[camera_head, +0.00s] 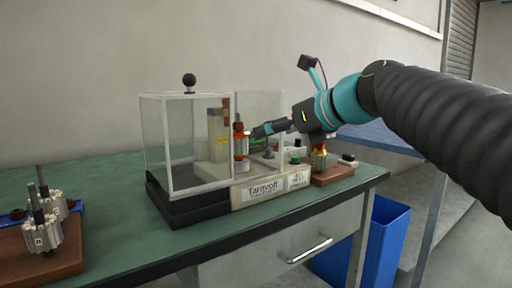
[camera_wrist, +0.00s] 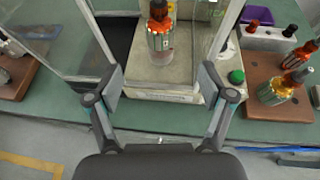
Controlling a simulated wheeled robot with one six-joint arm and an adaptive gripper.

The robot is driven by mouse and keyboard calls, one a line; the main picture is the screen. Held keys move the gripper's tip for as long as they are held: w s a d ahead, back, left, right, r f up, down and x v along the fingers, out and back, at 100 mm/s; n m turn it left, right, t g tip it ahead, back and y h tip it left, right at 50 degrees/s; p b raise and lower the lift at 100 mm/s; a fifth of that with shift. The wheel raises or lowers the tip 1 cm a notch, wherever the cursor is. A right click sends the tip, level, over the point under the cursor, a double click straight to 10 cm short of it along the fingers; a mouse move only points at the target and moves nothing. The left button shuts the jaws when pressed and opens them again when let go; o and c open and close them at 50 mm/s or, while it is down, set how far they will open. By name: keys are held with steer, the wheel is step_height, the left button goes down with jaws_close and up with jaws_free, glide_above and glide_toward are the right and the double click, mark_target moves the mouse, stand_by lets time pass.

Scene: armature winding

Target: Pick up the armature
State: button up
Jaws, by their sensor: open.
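An armature with orange-red ends and a silver core (camera_head: 240,145) stands upright inside the clear-walled winding machine (camera_head: 208,199). In the wrist view the armature (camera_wrist: 160,36) shows copper-coloured winding and stands on a pale block, ahead of my gripper (camera_wrist: 162,84). My gripper is open, with its two fingers wide apart and nothing between them. In the head view my gripper (camera_head: 256,131) reaches in from the right, with its tips close to the armature. Whether the fingers touch it cannot be told from this view.
Clear panels stand on both sides of my gripper in the wrist view. A brown board (camera_wrist: 259,69) with wound armatures lies at right, near a green button (camera_wrist: 236,77). Bare armatures (camera_head: 43,230) stand on another brown board at left. A blue bin (camera_head: 384,240) is below.

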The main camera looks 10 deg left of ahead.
mark_target(245, 140)
steer(key=x, duration=1.3)
steer(key=shift+w+a+b, duration=0.2)
steer(key=shift+a+b, duration=0.1)
steer(key=shift+b, duration=0.1)
jaws_close()
step_height(245, 140, up, 10)
steer(key=p, duration=0.4)
